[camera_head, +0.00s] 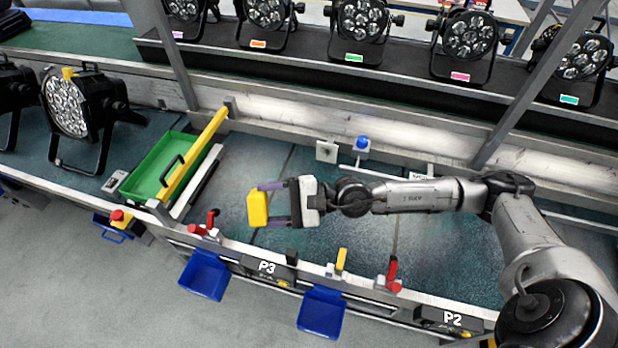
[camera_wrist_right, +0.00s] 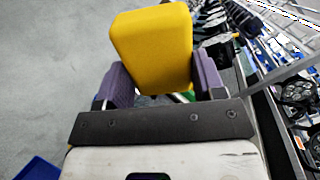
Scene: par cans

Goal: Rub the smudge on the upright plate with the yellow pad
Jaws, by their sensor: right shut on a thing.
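The yellow pad (camera_head: 257,209) is a rounded block between the purple fingers of my right gripper (camera_head: 272,205), which is shut on it. The gripper points left, above the dark green work surface. In the right wrist view the pad (camera_wrist_right: 152,45) stands out past both fingers of the gripper (camera_wrist_right: 162,80). A small pale square plate (camera_head: 326,151) stands at the back of the work surface, seemingly the upright plate. It is behind and to the right of the pad, clearly apart from it. My left gripper is not in view.
A green tray (camera_head: 150,168) lies left, beside a yellow bar (camera_head: 194,153). A blue knob (camera_head: 361,143) is right of the plate. Red levers (camera_head: 392,274) and blue bins (camera_head: 322,312) line the front edge. Par cans (camera_head: 362,20) stand behind. The surface between pad and plate looks clear.

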